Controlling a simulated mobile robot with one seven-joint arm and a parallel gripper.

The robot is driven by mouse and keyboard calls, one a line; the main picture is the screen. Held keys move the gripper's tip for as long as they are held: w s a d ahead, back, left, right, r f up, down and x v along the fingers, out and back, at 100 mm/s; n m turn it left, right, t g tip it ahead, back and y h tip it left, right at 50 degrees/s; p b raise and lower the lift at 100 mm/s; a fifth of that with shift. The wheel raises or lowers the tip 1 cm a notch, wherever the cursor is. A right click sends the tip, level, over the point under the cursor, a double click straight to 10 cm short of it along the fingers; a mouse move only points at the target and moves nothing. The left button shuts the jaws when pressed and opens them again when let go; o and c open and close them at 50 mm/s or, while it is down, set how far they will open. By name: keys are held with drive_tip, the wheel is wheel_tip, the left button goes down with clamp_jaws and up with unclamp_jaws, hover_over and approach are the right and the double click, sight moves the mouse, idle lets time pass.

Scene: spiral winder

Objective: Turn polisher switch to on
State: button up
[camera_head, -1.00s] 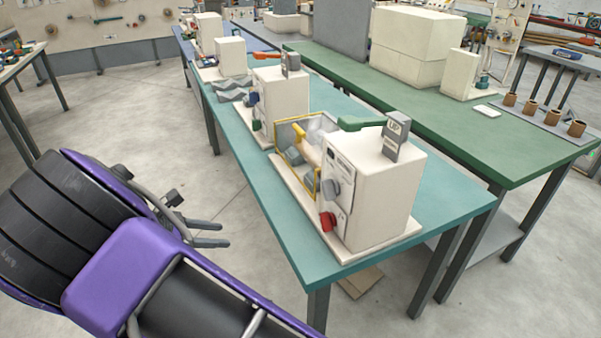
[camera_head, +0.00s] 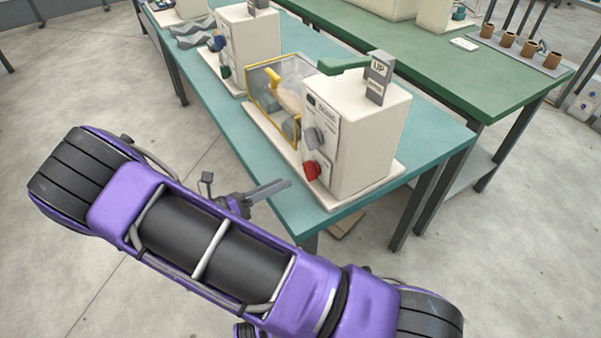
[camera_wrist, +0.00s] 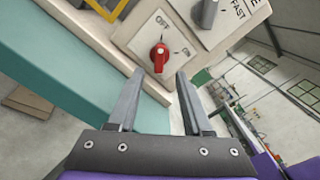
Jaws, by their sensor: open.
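The polisher (camera_head: 365,130) is a cream box machine on the near end of the teal table. On its front panel is a red switch knob (camera_head: 312,171), with a grey knob (camera_head: 313,138) above it. In the wrist view the red knob (camera_wrist: 159,56) sits below the labels, with OFF at upper left and what looks like ON at right; its pointer seems to aim up, nearer OFF. My gripper (camera_wrist: 160,80) is open and empty, its fingers pointing at the panel with the red knob between and beyond the tips. In the head view my gripper (camera_head: 287,184) is left of the knob, apart from it.
The teal table (camera_head: 223,122) has its edge close to my gripper. A yellow-framed guard (camera_head: 272,98) stands left of the panel. Another cream machine (camera_head: 247,45) stands farther back. A green table (camera_head: 430,65) is behind. Open floor lies to the left.

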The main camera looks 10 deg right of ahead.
sight(305, 173)
drive_tip(key=x, duration=0.7)
drive_tip(key=shift+f, duration=0.1)
clamp_jaws()
